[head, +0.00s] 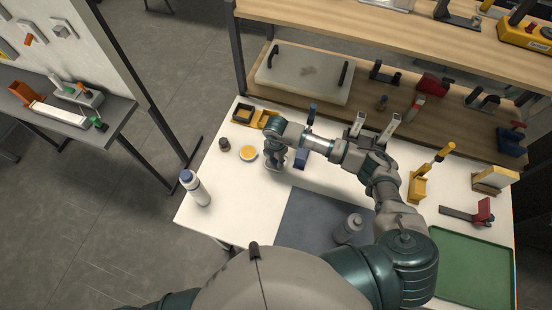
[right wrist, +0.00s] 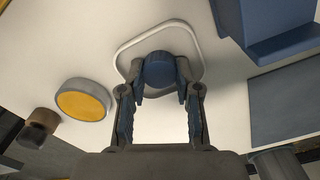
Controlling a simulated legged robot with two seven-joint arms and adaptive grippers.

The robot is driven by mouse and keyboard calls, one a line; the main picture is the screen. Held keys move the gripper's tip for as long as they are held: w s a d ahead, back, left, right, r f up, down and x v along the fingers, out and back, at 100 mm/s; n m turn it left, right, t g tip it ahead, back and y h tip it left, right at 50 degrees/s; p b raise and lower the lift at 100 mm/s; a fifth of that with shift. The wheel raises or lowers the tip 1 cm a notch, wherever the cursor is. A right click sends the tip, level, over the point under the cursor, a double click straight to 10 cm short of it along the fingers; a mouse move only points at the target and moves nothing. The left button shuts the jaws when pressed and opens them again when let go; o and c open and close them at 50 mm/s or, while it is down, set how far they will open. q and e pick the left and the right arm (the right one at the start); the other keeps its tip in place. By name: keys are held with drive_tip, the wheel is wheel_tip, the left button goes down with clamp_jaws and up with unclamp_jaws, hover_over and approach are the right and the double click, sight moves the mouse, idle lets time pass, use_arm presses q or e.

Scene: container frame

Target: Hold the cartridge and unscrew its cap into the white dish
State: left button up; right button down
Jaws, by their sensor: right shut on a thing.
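My right gripper (head: 274,164) reaches left across the white table and points down. In the right wrist view my right gripper (right wrist: 160,98) is shut on a round blue cap (right wrist: 159,70). Behind the cap shows the white rounded rim of a dish (right wrist: 128,42); I cannot tell the height of the cap over it. In the head view the cap and dish are mostly hidden by the gripper. A white bottle-like cylinder (head: 198,191) with a dark blue top stands at the table's left edge; I cannot tell whether it is the cartridge. My left gripper is not in view.
An orange-filled round dish (head: 248,154) and a brown jar (head: 224,145) stand left of the gripper. A blue block (head: 302,157) is close on its right. A green tray (head: 470,268) lies front right.

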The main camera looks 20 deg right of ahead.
sight(276, 161)
drive_tip(key=c, duration=1.1)
unclamp_jaws()
wheel_tip(276, 161, up, 12)
